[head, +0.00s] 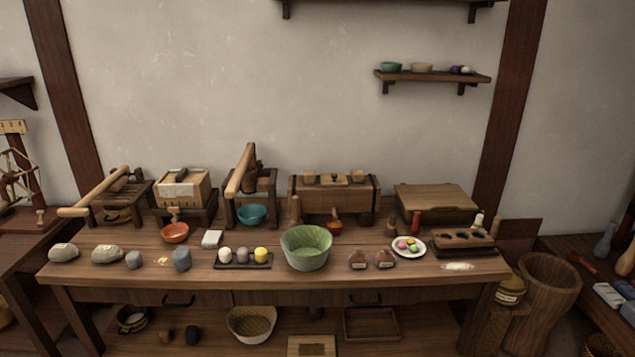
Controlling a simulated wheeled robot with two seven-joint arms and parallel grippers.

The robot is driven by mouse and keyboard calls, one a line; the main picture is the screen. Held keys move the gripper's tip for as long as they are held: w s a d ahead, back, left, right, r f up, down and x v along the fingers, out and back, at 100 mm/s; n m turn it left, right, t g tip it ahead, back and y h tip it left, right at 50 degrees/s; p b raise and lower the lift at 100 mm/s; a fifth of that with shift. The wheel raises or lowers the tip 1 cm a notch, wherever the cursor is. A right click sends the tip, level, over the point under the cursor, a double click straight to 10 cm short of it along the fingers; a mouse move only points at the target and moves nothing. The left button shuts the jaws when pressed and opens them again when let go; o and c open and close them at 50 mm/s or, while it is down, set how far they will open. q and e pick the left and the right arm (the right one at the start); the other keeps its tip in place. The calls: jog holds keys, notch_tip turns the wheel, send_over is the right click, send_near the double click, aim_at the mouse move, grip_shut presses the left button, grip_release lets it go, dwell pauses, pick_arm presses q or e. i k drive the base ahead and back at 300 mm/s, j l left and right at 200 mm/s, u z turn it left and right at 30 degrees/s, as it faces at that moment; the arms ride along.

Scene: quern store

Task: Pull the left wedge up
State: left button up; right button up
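A heavy wooden block press (333,198) with dark end bands stands at the back of the table, right of centre. Small pale wooden pieces stick up from its top and look like wedges. The left wedge (309,175) is near the left end of the top, and the right wedge (357,177) is near the right end. How deep the wedges sit is too small to tell. Neither of my grippers shows in the head view.
A large green-lined bowl (306,248) stands in front of the press. A small orange-brown cup (334,227) and a wooden mallet-like piece (295,210) are close to its front. A lever device (250,190) stands left, a lidded wooden box (435,200) right.

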aim_at(308, 176)
jog(key=i+z, duration=0.35)
jog(key=i+j+z, duration=0.2)
jog(key=i+z, duration=0.15)
jog(key=i+j+z, duration=0.35)
jog(key=i+l, duration=0.05)
